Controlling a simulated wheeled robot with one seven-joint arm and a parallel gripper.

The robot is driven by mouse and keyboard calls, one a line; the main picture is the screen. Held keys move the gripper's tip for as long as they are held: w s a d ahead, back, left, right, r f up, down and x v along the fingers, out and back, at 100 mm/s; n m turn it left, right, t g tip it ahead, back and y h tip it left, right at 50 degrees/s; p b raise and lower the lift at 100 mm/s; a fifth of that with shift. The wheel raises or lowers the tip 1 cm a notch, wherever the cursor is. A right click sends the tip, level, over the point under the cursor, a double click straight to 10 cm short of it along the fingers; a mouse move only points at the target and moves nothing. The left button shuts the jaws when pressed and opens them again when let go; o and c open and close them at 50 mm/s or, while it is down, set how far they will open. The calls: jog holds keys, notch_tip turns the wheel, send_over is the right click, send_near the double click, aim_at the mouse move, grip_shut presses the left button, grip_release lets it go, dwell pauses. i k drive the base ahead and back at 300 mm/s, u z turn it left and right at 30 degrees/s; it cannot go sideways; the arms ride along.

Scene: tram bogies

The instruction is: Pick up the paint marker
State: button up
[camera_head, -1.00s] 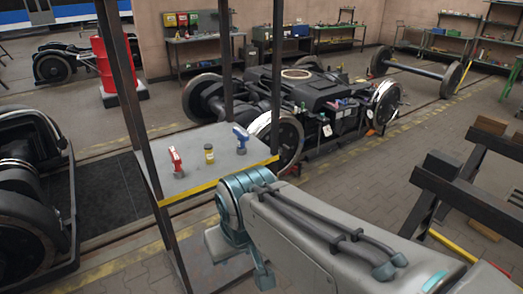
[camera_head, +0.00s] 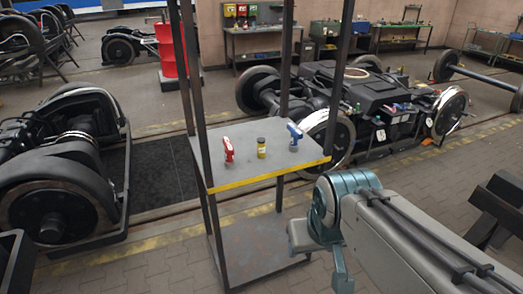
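I cannot pick out a paint marker for certain. A small yellow cylinder with a dark top (camera_head: 261,148) stands upright on the upper shelf of a dark metal rack (camera_head: 231,187). A red-and-white trigger-shaped item (camera_head: 228,150) stands to its left, and a blue one with a dark base (camera_head: 294,137) to its right. My arm's grey and teal links come in from the lower right, in front of and to the right of the rack.
The rack has upright posts and an empty-looking lower shelf (camera_head: 255,246). A bogie (camera_head: 360,95) with wheels stands behind it, and another wheeled unit (camera_head: 50,200) at left. Dark beams (camera_head: 500,205) stand at right. The paved floor in front is partly clear.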

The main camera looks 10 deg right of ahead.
aim_at(260, 142)
jog(key=u, duration=1.4)
jog(key=i, duration=2.1)
jog(key=z, duration=3.75)
jog(key=i, duration=0.5)
